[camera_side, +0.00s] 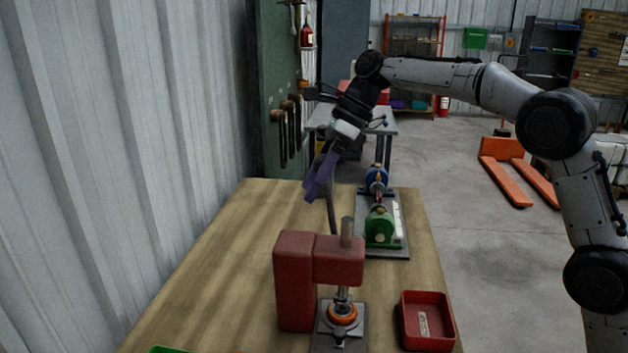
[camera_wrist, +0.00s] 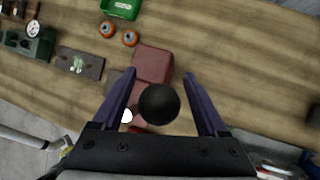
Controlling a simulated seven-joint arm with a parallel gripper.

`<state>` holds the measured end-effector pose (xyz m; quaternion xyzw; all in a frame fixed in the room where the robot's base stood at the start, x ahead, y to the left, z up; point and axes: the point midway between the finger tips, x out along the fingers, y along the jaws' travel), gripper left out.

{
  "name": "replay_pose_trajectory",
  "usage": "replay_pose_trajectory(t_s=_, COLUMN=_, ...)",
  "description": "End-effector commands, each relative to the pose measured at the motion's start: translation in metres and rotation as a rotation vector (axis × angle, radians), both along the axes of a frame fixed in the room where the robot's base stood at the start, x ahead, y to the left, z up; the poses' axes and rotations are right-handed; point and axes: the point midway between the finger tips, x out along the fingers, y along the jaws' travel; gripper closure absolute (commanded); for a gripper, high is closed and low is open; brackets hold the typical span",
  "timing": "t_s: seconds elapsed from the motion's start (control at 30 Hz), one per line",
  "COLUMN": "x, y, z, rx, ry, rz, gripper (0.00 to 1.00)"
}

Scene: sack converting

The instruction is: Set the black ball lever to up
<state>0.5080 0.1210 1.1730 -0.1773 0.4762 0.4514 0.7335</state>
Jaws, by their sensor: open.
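The black ball (camera_wrist: 160,103) of the lever lies between my open fingers in the wrist view, with gaps on both sides. My gripper (camera_side: 316,194) has purple fingers and hangs above the red press (camera_side: 293,280) in the side view; its fingertips also show in the wrist view (camera_wrist: 159,74). The thin dark lever rod (camera_side: 333,217) rises from behind the press, nearly upright and leaning slightly left, to the fingers. The fingers hide the ball in the side view. The press also shows beyond the ball in the wrist view (camera_wrist: 152,64).
A red tray (camera_side: 426,322) sits right of the press. A green and blue machine (camera_side: 382,230) stands on a plate behind it. The corrugated wall (camera_side: 120,150) bounds the left; the table's left side is clear.

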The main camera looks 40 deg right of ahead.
Motion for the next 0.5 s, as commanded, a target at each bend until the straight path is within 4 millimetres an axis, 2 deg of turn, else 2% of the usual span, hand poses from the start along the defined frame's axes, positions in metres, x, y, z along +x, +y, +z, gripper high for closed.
replay_pose_trajectory(t_s=0.13, x=0.0, y=-0.002, z=0.005, rx=0.0, ry=-0.004, rz=-0.001, gripper=0.24)
replay_pose_trajectory(t_s=0.27, x=-0.002, y=-0.01, z=0.018, rx=0.0, ry=-0.005, rz=-0.002, gripper=0.24)
replay_pose_trajectory(t_s=0.5, x=-0.008, y=-0.036, z=0.062, rx=0.0, ry=-0.007, rz=-0.003, gripper=0.24)
